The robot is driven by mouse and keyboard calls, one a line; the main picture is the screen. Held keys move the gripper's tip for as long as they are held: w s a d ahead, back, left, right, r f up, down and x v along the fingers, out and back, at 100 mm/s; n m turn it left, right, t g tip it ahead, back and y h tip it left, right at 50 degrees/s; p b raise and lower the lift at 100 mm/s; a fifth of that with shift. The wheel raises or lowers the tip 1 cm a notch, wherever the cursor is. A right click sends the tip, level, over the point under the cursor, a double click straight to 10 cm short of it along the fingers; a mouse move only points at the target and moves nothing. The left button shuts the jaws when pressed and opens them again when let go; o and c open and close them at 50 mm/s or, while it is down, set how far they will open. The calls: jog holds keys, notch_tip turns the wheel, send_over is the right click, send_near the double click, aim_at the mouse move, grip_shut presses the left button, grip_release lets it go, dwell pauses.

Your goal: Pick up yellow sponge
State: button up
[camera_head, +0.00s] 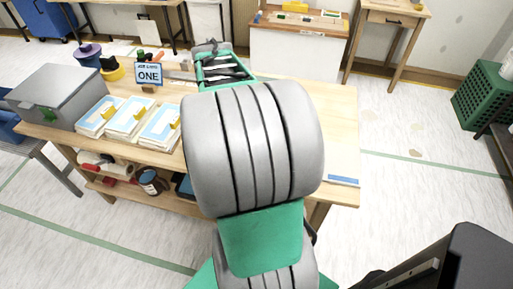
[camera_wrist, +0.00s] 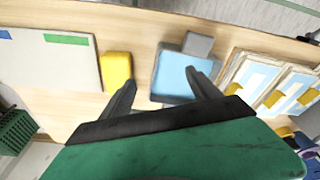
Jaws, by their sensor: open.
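A yellow sponge (camera_wrist: 117,70) lies on the wooden table (camera_wrist: 140,52) in the wrist view, between a white board (camera_wrist: 50,62) and a light blue block-like object (camera_wrist: 176,76). My gripper (camera_wrist: 160,78) is open and empty, fingers spread apart. Its left finger is just right of and below the sponge in the picture; its right finger overlaps the blue object. Whether either touches cannot be told. In the head view my arm hides this sponge. Smaller yellow pieces (camera_head: 140,112) lie on the white-and-blue panels at the table's left.
A grey box (camera_head: 62,94) and a blue "ONE" sign (camera_head: 148,73) stand on the table (camera_head: 336,112). White-and-blue panels (camera_wrist: 240,75) lie at the wrist view's right. Bare tabletop shows along the right side.

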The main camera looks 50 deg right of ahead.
jog(key=s+d+f+m, duration=0.1)
jog(key=s+d, duration=0.1)
jog(key=d, duration=0.1)
jog(key=s+d+f+m, duration=0.1)
jog(key=d+f, duration=0.1)
jog(key=d, duration=0.2)
jog(key=s+d+f+m, duration=0.1)
jog(key=s+d+f, duration=0.1)
jog(key=d, duration=0.1)
jog(key=shift+s+d+f+m+g+b, duration=0.15)
jog(key=shift+s+d+m+g+b, duration=0.15)
jog(key=shift+d+g+b, duration=0.1)
notch_tip(320, 180, down, 7)
jog(key=shift+w, duration=0.15)
jog(key=shift+c, duration=0.4)
jog(key=c, duration=1)
jog(key=shift+c, duration=0.2)
